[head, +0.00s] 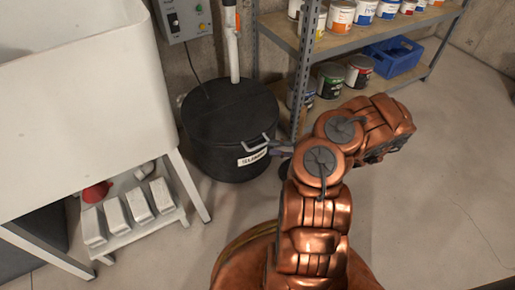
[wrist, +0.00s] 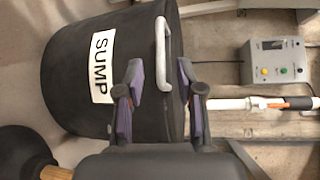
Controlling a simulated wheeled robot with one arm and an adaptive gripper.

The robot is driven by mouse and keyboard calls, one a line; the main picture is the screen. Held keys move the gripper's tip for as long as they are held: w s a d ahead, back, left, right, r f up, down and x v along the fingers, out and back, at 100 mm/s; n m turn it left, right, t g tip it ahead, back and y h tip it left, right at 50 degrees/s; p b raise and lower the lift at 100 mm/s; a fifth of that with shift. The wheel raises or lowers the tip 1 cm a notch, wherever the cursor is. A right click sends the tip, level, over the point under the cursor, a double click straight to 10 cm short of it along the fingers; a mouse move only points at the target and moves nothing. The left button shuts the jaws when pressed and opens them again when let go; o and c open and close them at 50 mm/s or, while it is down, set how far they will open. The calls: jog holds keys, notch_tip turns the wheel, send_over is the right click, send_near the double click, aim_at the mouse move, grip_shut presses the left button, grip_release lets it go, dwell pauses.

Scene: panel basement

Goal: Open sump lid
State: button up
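The sump (head: 225,160) is a black drum with a white label, standing on the floor between the white sink and the shelf. Its black lid (head: 228,108) lies flat on top and looks closed. A grey bar handle (head: 257,147) is at the lid's front right edge. My gripper (head: 281,149) is beside this handle, partly hidden by my arm. In the wrist view the sump shows sideways, and the lid handle (wrist: 162,50) lies between my two purple-padded fingers (wrist: 158,75). The fingers are apart, with gaps on both sides of the handle.
The white sink (head: 75,95) stands at left, with white bottles (head: 138,208) on its lower shelf. A white pipe (head: 232,45) rises behind the lid. A metal shelf (head: 300,60) with paint cans is close at right. A plunger (wrist: 25,150) shows in the wrist view. Floor at right is clear.

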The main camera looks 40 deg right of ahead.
aim_at(261, 146)
jog(key=shift+b+x, duration=1.1)
jog(key=shift+x, duration=2.15)
jog(key=shift+a, duration=0.1)
grip_shut()
